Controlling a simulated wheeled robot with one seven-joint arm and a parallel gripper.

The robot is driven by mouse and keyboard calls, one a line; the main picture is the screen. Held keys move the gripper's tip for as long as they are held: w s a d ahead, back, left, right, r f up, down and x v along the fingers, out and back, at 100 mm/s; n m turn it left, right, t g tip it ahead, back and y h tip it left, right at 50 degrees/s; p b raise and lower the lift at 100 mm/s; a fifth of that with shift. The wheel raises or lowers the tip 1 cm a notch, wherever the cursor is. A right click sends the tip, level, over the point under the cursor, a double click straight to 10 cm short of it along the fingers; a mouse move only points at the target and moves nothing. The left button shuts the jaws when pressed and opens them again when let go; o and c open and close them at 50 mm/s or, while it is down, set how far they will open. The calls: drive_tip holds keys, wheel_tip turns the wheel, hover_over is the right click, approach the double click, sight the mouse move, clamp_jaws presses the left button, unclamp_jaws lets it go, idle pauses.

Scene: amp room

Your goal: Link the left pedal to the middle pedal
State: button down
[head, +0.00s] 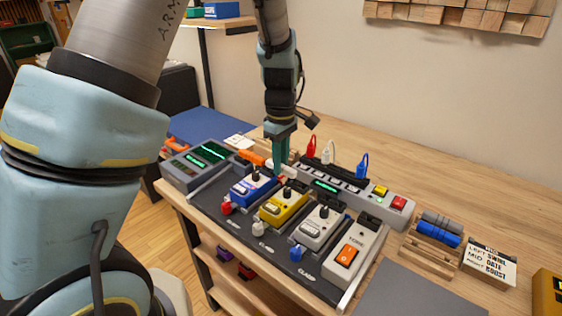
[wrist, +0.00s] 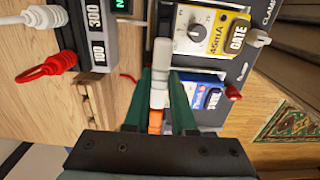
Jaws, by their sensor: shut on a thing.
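The left pedal is blue (head: 253,189) and the middle pedal is yellow (head: 283,205); both sit on the dark pedalboard. In the wrist view, the yellow pedal (wrist: 205,32) reads GATE and the blue pedal (wrist: 204,92) is partly hidden by a finger. My gripper (head: 281,163), with green fingers, is shut on an orange and white link piece (head: 254,158). It is just behind the blue pedal's back edge. In the wrist view, the link piece (wrist: 159,72) stands between the fingers, its white end towards the yellow pedal's side. Whether it touches a pedal I cannot tell.
A white pedal (head: 320,227) and a grey pedal with an orange switch (head: 351,259) stand to the right. A power unit (head: 345,186) with red, white and blue plugs runs behind. A wooden rack (head: 432,244) holds blue and grey pieces beside a label card (head: 489,264).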

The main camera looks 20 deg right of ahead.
drive_tip(key=shift+f, duration=0.35)
idle(1.0)
drive_tip(key=shift+c, duration=1.3)
unclamp_jaws()
drive_tip(key=shift+r+p, duration=0.1)
drive_tip(key=shift+p, duration=0.2)
drive_tip(key=shift+r+p, duration=3.15)
drive_tip(key=shift+r, duration=0.3)
